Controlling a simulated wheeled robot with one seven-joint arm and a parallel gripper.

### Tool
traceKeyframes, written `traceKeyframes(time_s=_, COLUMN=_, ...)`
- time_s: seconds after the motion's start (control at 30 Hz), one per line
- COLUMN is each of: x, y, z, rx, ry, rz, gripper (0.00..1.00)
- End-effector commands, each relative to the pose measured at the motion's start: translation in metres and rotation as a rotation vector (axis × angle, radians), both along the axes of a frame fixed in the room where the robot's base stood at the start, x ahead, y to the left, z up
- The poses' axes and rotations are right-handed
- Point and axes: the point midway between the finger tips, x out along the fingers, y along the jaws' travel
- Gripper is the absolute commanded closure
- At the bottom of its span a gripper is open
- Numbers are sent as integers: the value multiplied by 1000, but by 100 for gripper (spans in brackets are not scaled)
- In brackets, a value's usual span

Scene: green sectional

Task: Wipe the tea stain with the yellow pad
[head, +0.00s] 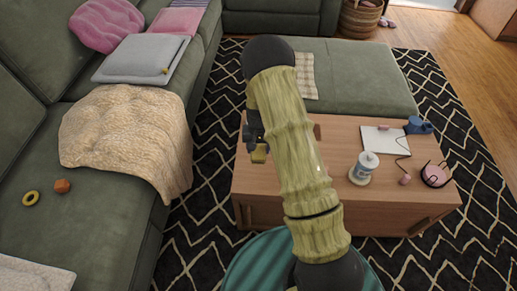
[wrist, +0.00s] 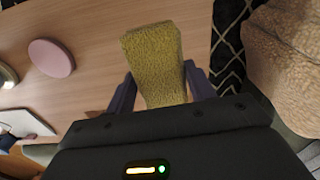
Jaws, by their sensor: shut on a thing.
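My gripper (wrist: 160,88) is shut on the yellow pad (wrist: 153,55), which sits between its two fingers and points away from the wrist. In the head view my gripper (head: 256,138) is partly hidden behind my arm, with a bit of the yellow pad (head: 259,155) showing below it. The pad is over the left end of the wooden coffee table (head: 255,190); I cannot tell whether it touches the top. I cannot make out the tea stain in either view; my arm and the pad cover part of the table.
A pink disc (wrist: 52,57) shows in the wrist view. The green sofa (head: 120,225) is left.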

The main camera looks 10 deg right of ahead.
Motion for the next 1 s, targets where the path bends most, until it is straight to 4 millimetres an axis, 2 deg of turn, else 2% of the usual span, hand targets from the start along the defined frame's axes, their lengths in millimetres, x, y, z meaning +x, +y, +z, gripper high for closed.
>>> traceKeyframes(time_s=0.23, x=0, y=0, z=0, rx=0, ry=0, rz=0, gripper=68)
traceKeyframes(time_s=0.27, x=0, y=0, z=0, rx=0, ry=0, rz=0, gripper=48)
traceKeyframes(time_s=0.33, x=0, y=0, z=0, rx=0, ry=-1, rz=0, gripper=62)
traceKeyframes(time_s=0.37, x=0, y=0, z=0, rx=0, ry=-1, rz=0, gripper=64)
traceKeyframes(time_s=0.57, x=-4, y=0, z=10, rx=0, ry=-2, rz=28, gripper=64)
traceKeyframes(time_s=0.83, x=-35, y=1, z=62, rx=1, ry=-4, rz=203, gripper=64)
traceKeyframes(time_s=1.0, x=-47, y=1, z=76, rx=1, ry=-1, rz=266, gripper=64)
